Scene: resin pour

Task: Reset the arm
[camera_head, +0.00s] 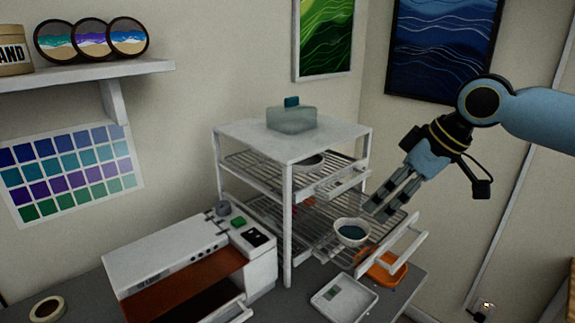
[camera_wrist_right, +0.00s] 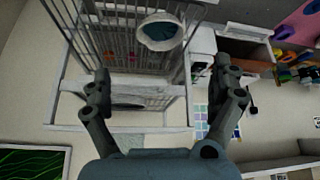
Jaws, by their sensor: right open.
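My right gripper (camera_head: 384,203) is in front of the white rack (camera_head: 290,140), pointing down and left, with its fingers just above and right of a white bowl in the head view. In the right wrist view the gripper (camera_wrist_right: 160,92) has its two fingers wide apart with nothing between the tips. The white bowl (camera_head: 352,232) holds dark teal liquid and sits on a pulled-out wire shelf of the rack. The bowl also shows in the right wrist view (camera_wrist_right: 160,32), beyond the fingers. My left gripper is not in view.
A white machine with an open front (camera_head: 185,255) stands left of the rack. A white tray (camera_head: 343,299) lies on the grey table, near an orange item (camera_head: 384,268). A pale lidded container (camera_head: 291,118) sits on the rack top. A tape roll (camera_head: 47,309) lies at lower left.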

